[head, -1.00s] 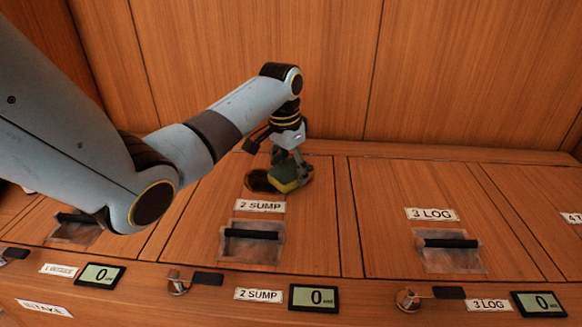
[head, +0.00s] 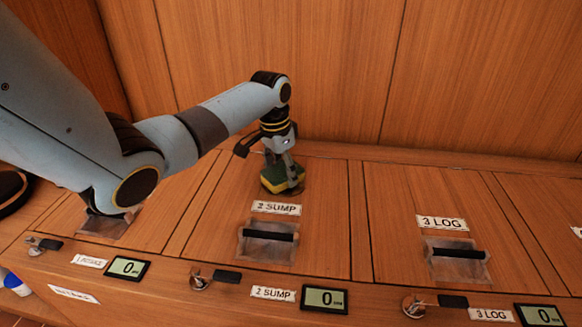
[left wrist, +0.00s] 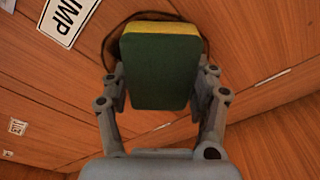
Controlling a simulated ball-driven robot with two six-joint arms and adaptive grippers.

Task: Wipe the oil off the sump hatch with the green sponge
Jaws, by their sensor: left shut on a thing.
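The green sponge (head: 280,179), with a yellow layer, is in my left gripper (head: 283,170), whose fingers are shut on its sides. In the left wrist view the sponge (left wrist: 160,70) shows its green face between the fingers. It is low over the 2 SUMP hatch (head: 325,215), behind the label; I cannot tell whether it touches. The oil is mostly hidden behind the sponge; a dark curved edge, perhaps the oil's rim (left wrist: 112,42), shows around the sponge's far end. My right gripper is not in view.
The 2 SUMP handle (head: 270,237) is recessed in front of the sponge. The 3 LOG hatch (head: 400,215) lies to the right. Latches and displays reading 0 (head: 324,299) line the front edge. A wooden wall (head: 340,70) rises behind.

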